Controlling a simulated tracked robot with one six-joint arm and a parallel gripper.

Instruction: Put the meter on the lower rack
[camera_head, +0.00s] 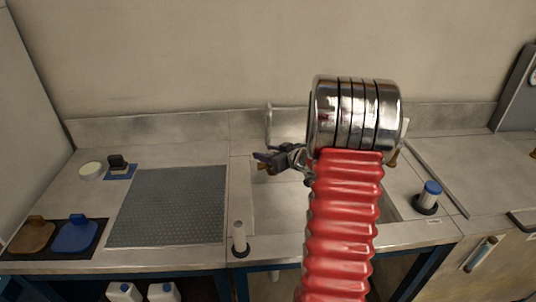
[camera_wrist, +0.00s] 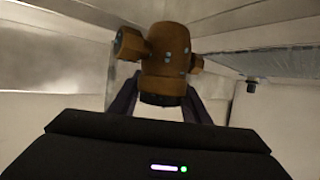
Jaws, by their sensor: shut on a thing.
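The meter (camera_wrist: 166,52) is a brown, brass-like body with a stub on each side, in the wrist view. My gripper (camera_wrist: 163,103) is shut on it, with a dark finger at each side of its lower part. In the head view my gripper (camera_head: 287,158) shows over the sink area, left of my red arm sleeve; most of the meter is hidden or too small to make out there. I cannot pick out the lower rack for sure.
A steel bench holds a grey mat (camera_head: 168,207), brown (camera_head: 32,236) and blue (camera_head: 76,236) pads, a blue-capped container (camera_head: 429,194) and a white cylinder (camera_head: 239,238). White jugs (camera_head: 124,291) stand below. A flat panel edge (camera_wrist: 270,62) shows in the wrist view.

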